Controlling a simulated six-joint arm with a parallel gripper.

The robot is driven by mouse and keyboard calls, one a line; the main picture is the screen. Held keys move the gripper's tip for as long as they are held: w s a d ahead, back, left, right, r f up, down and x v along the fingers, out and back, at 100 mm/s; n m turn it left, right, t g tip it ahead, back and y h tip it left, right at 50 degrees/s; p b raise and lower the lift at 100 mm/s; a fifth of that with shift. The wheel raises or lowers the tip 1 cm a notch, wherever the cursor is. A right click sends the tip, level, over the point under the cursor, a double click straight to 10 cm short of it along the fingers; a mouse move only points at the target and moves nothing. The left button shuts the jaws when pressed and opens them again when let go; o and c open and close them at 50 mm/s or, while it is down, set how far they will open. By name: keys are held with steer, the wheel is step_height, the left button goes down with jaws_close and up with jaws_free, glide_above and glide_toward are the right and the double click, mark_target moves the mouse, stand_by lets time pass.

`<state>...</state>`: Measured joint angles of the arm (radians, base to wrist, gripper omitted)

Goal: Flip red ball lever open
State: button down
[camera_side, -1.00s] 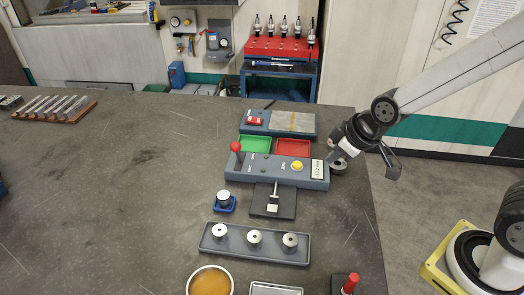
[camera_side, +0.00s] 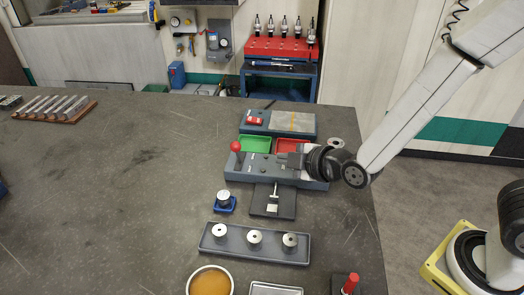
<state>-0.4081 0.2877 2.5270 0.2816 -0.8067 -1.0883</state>
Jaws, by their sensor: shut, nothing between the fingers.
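The lever's red ball (camera_side: 235,147) stands on a short stem at the left end of the grey control box (camera_side: 238,172). My gripper (camera_side: 281,159) is over the right part of this box, pointing left towards the red ball, with a clear gap between them. Its fingers look shut and hold nothing. My gripper and wrist hide the yellow button and the display label on the box.
Behind the box are a green tray (camera_side: 255,144) and a red tray (camera_side: 293,145). In front are a blue holder (camera_side: 225,205) with a metal part, a small black stand (camera_side: 273,207), and a grey tray (camera_side: 255,257) with three metal parts. The table's left side is mostly clear.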

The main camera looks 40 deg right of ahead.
steer(key=shift+s+a+f+n+t+y, duration=0.25)
steer(key=shift+s+a+f+n+t, duration=0.25)
steer(key=shift+a+n+t, duration=0.7)
steer(key=shift+s+a+f+n+t+y, duration=0.45)
steer(key=shift+n+t, duration=0.4)
steer(key=shift+n, duration=0.9)
steer(key=shift+s+a+f+n+t+y, duration=0.1)
steer(key=shift+s+a+f+n+t, duration=0.2)
steer(key=shift+s+a+n+t, duration=0.7)
steer(key=shift+w+d+n, duration=0.2)
steer(key=shift+w+n, duration=0.25)
glide_toward(238, 155)
steer(key=shift+w+a+r, duration=0.6)
steer(key=shift+w, duration=0.3)
steer(key=shift+w+a+r, duration=0.65)
steer(key=shift+w, duration=0.25)
steer(key=shift+w+a+r, duration=0.6)
steer(key=shift+w, duration=0.25)
